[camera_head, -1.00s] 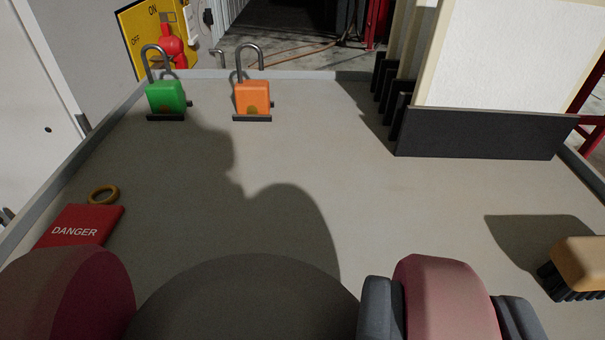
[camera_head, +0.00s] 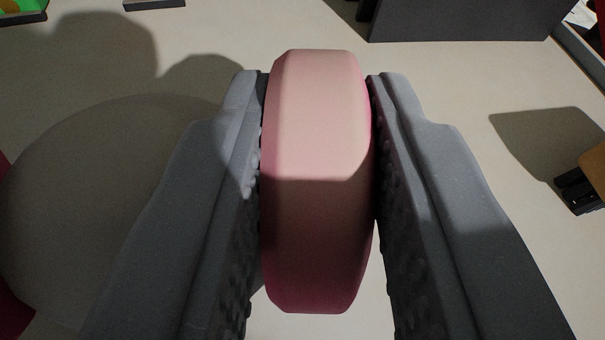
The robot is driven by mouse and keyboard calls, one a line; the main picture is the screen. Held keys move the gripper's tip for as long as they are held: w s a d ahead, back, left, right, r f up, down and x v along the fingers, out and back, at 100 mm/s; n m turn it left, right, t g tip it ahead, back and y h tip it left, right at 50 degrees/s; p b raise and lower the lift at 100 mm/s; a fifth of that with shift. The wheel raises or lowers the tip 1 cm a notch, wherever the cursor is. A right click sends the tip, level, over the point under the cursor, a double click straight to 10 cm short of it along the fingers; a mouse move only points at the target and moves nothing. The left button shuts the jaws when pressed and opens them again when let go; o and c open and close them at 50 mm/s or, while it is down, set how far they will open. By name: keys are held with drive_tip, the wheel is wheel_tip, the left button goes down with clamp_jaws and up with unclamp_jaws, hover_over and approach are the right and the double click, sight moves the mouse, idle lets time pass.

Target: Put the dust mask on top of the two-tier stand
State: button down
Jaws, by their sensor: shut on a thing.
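The dust mask has a thick pink filter disc (camera_head: 317,180) in the middle of the camera_head view. My gripper (camera_head: 318,85) is shut on this disc, one dark grey padded finger pressed on each side. A large rounded grey shape to the left (camera_head: 95,210) appears to be the mask's body. A dark red piece at the lower left edge (camera_head: 10,300) looks like the other filter. Most of the mask is hidden or out of frame. I cannot tell whether it touches the table. The two-tier stand is not in view.
The pale table (camera_head: 440,75) is bare ahead of my gripper. A dark rack base (camera_head: 460,20) stands at the top right. A wooden brush with black bristles (camera_head: 590,180) is at the right edge. Part of a green padlock (camera_head: 30,6) shows top left.

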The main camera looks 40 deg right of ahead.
drive_tip(key=shift+f+b, duration=0.45)
drive_tip(key=shift+f, duration=0.25)
drive_tip(key=shift+r, duration=0.1)
drive_tip(key=c, duration=1.3)
unclamp_jaws()
drive_tip(key=shift+o, duration=0.2)
drive_tip(key=p+v, duration=0.2)
drive_tip(key=v, duration=1)
drive_tip(key=shift+p, duration=0.4)
drive_tip(key=shift+r, duration=0.1)
